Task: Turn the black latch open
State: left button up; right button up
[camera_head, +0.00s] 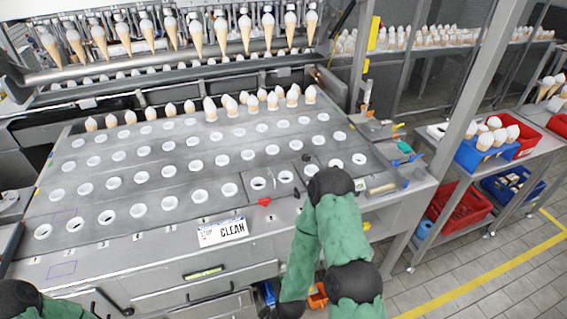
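Two small black parts sit on the right side of the perforated metal plate, one on its surface (306,158) and one near its front edge (296,194). I cannot tell which of them, if either, is the black latch, or how it is turned. My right arm, green with black joints, rises from the bottom edge, bends just in front of the plate and runs back down. Its gripper is not visible. Only a piece of my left arm shows in the bottom left corner, and its gripper is not visible either.
The metal plate (140,169) has rows of white-rimmed holes. White-topped cones (195,35) hang in a row behind it. A shelf with blue and red crates (460,208) stands right, beyond a metal post.

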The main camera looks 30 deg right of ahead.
aim_at(295, 190)
jog(key=z, duration=1.05)
jog(key=l+u, duration=0.2)
